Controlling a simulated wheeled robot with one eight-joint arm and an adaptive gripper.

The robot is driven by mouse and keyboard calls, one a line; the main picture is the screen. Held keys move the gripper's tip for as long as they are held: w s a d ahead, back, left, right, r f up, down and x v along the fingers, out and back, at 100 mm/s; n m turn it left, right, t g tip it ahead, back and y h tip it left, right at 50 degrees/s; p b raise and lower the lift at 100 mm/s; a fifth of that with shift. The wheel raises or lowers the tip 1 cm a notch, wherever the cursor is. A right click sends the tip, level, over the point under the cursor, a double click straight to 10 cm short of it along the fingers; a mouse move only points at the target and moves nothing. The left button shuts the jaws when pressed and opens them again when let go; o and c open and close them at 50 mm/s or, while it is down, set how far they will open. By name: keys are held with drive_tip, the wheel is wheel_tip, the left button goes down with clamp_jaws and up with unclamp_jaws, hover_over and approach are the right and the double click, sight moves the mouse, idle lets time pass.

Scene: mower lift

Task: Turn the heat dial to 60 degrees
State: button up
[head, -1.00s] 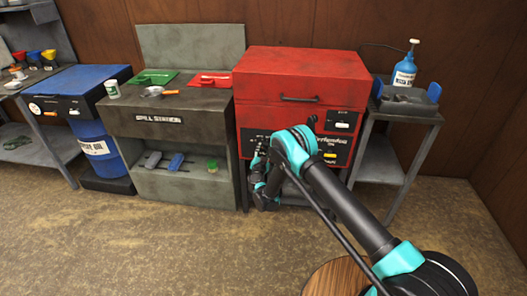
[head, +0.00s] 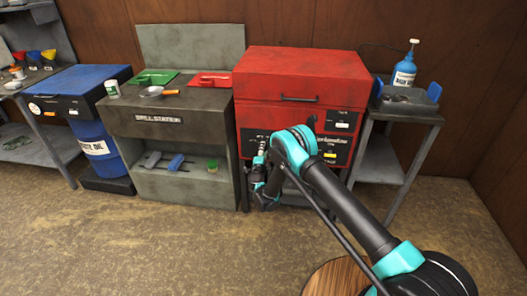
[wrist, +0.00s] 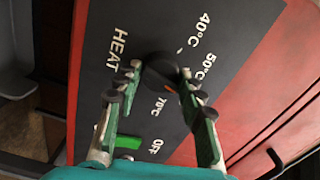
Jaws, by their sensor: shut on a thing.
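The black heat dial (wrist: 160,70) sits on the dark panel (wrist: 225,50) of the red cabinet. In the wrist view my gripper (wrist: 160,78) has its fingertips on either side of the dial, shut on it. HEAT, 40°C, 50°C, 70°C and OFF are printed around it. No 60°C mark can be read; the right finger covers the area between 50°C and 70°C. A small orange mark shows at the dial's lower right edge, near that finger. In the head view my gripper (head: 262,175) is at the front of the red cabinet (head: 300,75), and my arm hides the dial.
A green lit rectangle (wrist: 126,141) is on the panel beside the left finger. The cabinet has a front handle (head: 300,98).

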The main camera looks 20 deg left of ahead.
drive_tip(key=shift+m, duration=0.9)
drive_tip(key=o, duration=1.2)
drive_tip(key=shift+c, duration=0.2)
drive_tip(key=shift+r, duration=0.1)
